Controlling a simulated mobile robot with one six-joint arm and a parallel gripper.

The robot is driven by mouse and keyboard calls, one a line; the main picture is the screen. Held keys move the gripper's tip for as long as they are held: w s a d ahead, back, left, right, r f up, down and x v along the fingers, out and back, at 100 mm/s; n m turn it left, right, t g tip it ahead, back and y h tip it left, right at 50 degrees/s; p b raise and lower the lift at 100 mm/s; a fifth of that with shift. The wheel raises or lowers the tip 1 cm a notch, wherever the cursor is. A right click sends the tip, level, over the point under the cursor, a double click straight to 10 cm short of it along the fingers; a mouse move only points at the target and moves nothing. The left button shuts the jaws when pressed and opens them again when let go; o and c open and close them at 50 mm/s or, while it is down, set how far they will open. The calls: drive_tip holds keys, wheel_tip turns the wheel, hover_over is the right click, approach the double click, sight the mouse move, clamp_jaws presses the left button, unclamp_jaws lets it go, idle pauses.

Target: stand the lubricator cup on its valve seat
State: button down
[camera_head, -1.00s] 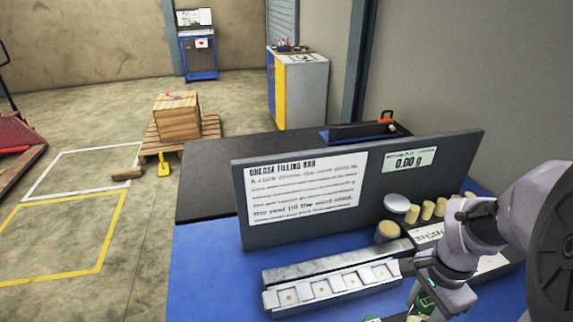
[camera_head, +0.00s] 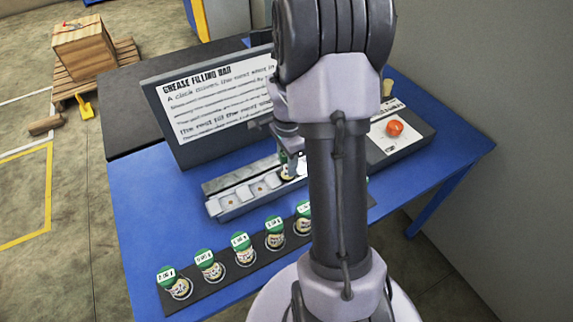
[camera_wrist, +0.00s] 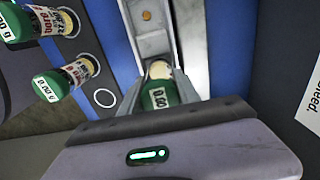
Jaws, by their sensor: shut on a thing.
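My gripper (camera_wrist: 160,98) is shut on a lubricator cup (camera_wrist: 158,94) with a green end and a cream end, labelled 0.00 g in the wrist view. In the head view my arm hides most of this cup; a green sliver shows at my gripper (camera_head: 291,163). The cup is over the metal rail of valve seats (camera_head: 228,209), whose left pale seats stand empty. The wrist view shows the rail (camera_wrist: 180,30) and an empty seat (camera_wrist: 152,42) just beyond the cup. I cannot tell whether the cup touches a seat.
Several green-capped cups (camera_head: 241,248) stand in a row on a black strip in front of the rail. An empty ring (camera_wrist: 105,98) shows beside them in the wrist view. The sign board (camera_head: 215,105) stands behind the rail. A red button (camera_head: 394,128) is at right.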

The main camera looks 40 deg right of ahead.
drive_tip(key=shift+r, duration=0.15)
drive_tip(key=c, duration=0.9)
unclamp_jaws()
drive_tip(key=shift+o, duration=0.2)
